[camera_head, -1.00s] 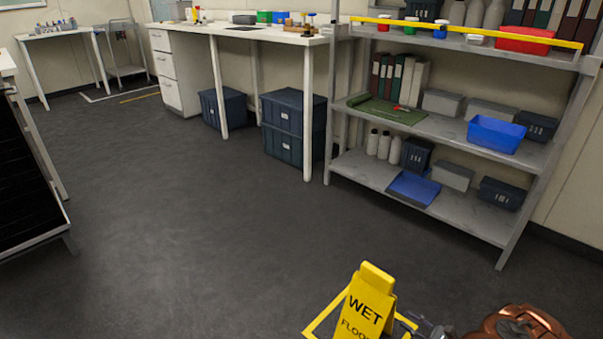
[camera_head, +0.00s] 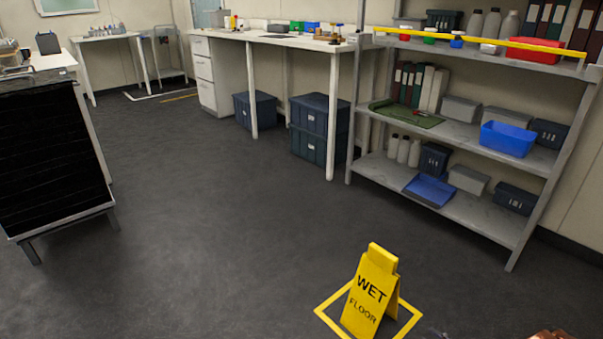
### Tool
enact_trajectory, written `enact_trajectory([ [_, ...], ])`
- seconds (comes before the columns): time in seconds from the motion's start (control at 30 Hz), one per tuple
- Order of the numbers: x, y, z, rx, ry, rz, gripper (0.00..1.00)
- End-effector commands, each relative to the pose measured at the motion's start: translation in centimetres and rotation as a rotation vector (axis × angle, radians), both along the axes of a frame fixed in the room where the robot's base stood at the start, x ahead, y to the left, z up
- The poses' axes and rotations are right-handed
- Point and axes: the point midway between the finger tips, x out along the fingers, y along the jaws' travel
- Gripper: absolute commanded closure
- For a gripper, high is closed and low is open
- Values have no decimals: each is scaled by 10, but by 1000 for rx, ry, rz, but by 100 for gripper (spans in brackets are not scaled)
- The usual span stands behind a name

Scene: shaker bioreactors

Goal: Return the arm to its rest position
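A small part of my arm, copper-coloured with a dark grey piece beside it, shows at the bottom right edge of the head view. Most of the arm is out of the picture. The dark piece may belong to my gripper, but its fingers cannot be made out. A yellow wet floor sign (camera_head: 371,294) stands upright on the floor just left of the arm, inside a yellow floor outline. I see no object held.
A grey shelf unit (camera_head: 452,213) stands at the right. A white bench (camera_head: 282,40) with dark blue crates (camera_head: 318,130) under it runs along the back. A black-fronted cabinet (camera_head: 50,155) stands at the left. The middle floor is clear.

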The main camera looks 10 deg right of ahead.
Motion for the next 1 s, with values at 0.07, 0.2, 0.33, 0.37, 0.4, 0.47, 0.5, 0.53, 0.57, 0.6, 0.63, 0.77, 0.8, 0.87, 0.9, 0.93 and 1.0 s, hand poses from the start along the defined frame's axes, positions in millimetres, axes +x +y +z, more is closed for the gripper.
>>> enact_trajectory([
  [0.07, 4, 2, 12, -6, -3, 16, 67],
  [0.2, 10, 7, 29, -16, -8, 45, 67],
  [0.33, 18, 15, 49, -32, -14, 86, 67],
  [0.37, 21, 18, 54, -35, -16, 97, 67],
  [0.4, 24, 21, 62, -41, -18, 112, 67],
  [0.47, 28, 27, 74, -49, -21, 138, 67],
  [0.5, 31, 32, 83, -56, -23, 157, 67],
  [0.53, 34, 36, 90, -61, -26, 173, 67],
  [0.57, 37, 40, 100, -68, -28, 191, 67],
  [0.6, 41, 47, 113, -78, -33, 217, 67],
  [0.63, 44, 52, 123, -85, -35, 238, 67],
  [0.77, 56, 80, 171, -124, -48, 343, 67],
  [0.8, 58, 89, 184, -136, -52, 374, 67],
  [0.87, 62, 102, 205, -157, -58, 423, 67],
  [0.9, 63, 111, 219, -170, -61, 453, 67],
  [0.93, 64, 118, 229, -178, -63, 478, 67],
  [1.0, 65, 133, 252, -203, -68, 531, 67],
])
